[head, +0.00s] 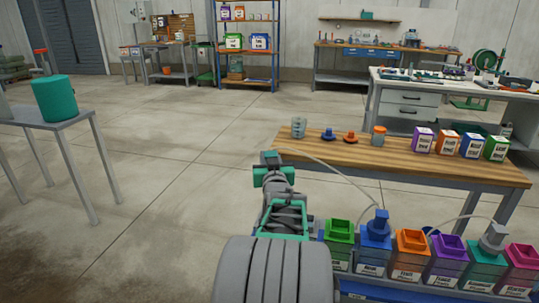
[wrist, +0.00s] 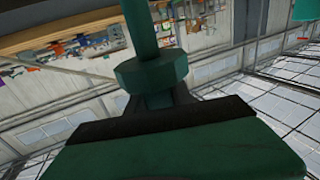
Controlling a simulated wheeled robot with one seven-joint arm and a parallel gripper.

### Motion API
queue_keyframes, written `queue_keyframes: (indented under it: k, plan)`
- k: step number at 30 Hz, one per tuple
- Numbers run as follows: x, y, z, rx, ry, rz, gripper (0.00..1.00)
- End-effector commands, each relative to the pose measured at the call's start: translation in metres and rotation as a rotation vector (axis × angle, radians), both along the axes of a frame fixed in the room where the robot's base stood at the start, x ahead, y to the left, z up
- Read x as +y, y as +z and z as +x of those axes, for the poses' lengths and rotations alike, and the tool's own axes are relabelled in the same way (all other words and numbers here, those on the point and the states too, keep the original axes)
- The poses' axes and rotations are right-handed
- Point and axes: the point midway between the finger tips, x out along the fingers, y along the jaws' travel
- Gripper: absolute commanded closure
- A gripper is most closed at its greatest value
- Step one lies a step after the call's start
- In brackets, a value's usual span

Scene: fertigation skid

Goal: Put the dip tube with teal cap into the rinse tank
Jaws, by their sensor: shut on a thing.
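My gripper (wrist: 157,101) is shut on a dark teal piece, a round collar with a stem, which I take to be the teal cap of the dip tube (wrist: 150,71). In the head view my arm reaches forward, with my gripper (head: 271,157) near the left end of the wooden bench. A thin pale hose runs from near my gripper down to the right. I cannot tell which vessel is the rinse tank; a teal cylinder (head: 54,98) stands on a grey table at left.
Labelled coloured tanks, including a green one (head: 339,240) and an orange one (head: 411,250), stand in a row at front right. The wooden bench (head: 455,170) holds a clear beaker (head: 298,128), caps, a jar and small boxes. Open floor lies between the left table (head: 75,118) and the bench.

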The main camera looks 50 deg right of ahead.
Motion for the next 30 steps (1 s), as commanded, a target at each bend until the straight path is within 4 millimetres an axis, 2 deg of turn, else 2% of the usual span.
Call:
queue_keyframes:
  k: [1, 30]
  plan:
    - [0.000, -0.014, 0.000, -0.001, 0.000, -0.001, 1.00]
    - [-0.001, -0.125, 0.000, -0.001, -0.001, -0.001, 1.00]
